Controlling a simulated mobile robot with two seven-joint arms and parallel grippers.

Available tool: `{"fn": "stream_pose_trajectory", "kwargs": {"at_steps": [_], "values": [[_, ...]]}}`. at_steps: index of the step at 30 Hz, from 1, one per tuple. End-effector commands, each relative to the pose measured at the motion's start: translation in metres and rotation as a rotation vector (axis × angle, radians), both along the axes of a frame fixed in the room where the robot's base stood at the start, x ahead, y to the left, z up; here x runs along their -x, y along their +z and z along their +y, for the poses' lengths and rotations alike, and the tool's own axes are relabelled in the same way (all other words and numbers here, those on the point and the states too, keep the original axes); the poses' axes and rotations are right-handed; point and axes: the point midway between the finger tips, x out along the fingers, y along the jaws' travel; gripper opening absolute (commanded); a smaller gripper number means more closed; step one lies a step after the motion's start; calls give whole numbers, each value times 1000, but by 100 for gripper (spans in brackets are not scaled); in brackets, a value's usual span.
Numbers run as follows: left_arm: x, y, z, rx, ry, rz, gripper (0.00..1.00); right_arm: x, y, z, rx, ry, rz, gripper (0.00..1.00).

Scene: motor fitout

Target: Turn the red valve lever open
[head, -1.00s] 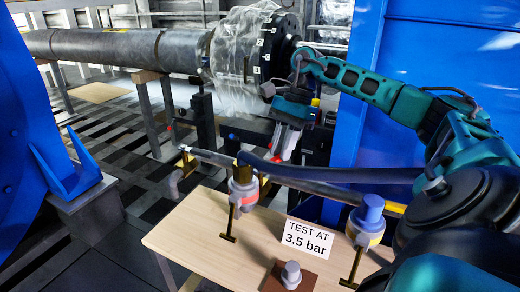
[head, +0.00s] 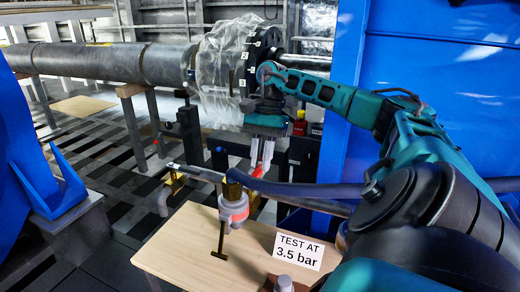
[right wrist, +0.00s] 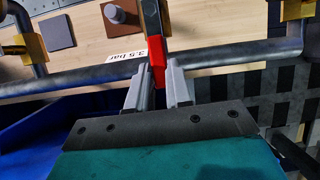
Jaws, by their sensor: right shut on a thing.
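The red valve lever (right wrist: 156,62) shows in the right wrist view as a red-ended bar between my right gripper's two grey fingers. My right gripper (right wrist: 157,88) is shut on its red end. In the head view the right gripper (head: 262,153) points down behind the horizontal pipe, and a red bit of the lever (head: 257,171) shows just below its fingertips. The rest of the lever is mostly hidden there. My left gripper is not in view.
A wooden table (head: 185,238) stands below the pipe (head: 205,173), with a "TEST AT 3.5 bar" sign (head: 299,251) and a grey knob (head: 284,283) on it. A large plastic-wrapped pipe (head: 215,65) lies behind. Blue panels (head: 445,90) bound the right side.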

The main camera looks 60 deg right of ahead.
Motion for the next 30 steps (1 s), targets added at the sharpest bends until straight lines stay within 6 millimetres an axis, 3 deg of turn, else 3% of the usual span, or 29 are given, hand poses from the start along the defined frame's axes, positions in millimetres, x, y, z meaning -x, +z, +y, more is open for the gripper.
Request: {"fn": "stream_pose_trajectory", "kwargs": {"at_steps": [4,5,13,23,30], "values": [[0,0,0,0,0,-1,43,0,1,0,2,3,-5,0],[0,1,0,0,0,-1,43,0,1,0,2,3,-5,20],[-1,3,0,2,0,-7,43,0,1,0,1,2,-2,46],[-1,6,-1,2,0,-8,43,-1,6,-2,-1,2,-4,46],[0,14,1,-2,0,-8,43,-5,44,-16,-3,-1,-9,46]]}}
